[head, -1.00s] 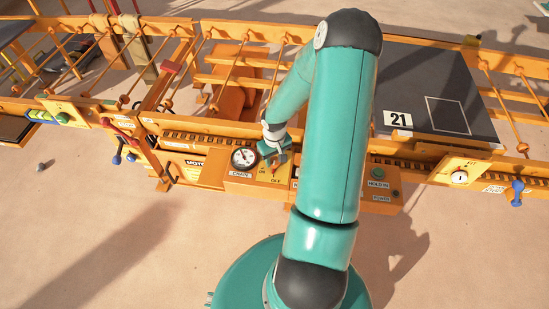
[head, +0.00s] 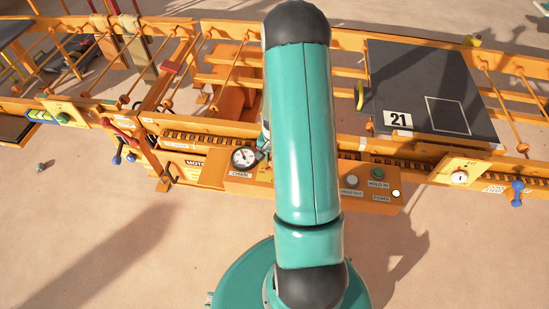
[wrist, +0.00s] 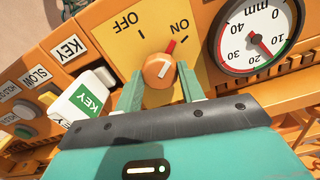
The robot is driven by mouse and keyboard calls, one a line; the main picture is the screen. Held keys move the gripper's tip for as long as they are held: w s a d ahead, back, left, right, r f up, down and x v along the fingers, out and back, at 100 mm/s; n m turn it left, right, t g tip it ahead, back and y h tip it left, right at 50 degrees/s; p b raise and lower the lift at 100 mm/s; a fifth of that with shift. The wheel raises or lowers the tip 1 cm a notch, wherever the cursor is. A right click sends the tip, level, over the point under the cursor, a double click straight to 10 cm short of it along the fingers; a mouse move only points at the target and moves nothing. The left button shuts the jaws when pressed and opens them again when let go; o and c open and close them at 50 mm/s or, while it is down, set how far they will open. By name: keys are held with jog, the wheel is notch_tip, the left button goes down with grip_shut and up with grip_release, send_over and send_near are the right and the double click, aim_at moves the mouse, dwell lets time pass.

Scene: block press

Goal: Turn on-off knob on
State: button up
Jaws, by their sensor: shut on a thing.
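The orange on-off knob (wrist: 158,72) sits on a yellow plate (wrist: 135,48) with OFF and ON printed on it. Its red pointer (wrist: 170,47) is turned toward ON. My gripper (wrist: 160,84) has one finger on each side of the knob and is shut on it. A lamp (head: 395,193) beside the POWER label glows bright.
A round mm gauge (wrist: 262,38) is close on the right of the knob; it also shows in the head view (head: 244,158). A white and green KEY tag (wrist: 88,98) and buttons (wrist: 22,131) are on the left. A dark plate marked 21 (head: 415,85) lies at right.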

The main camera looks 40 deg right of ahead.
jog(key=shift+m, duration=1.3)
jog(key=o, duration=1)
notch_tip(320, 180, up, 14)
jog(key=shift+f, duration=0.1)
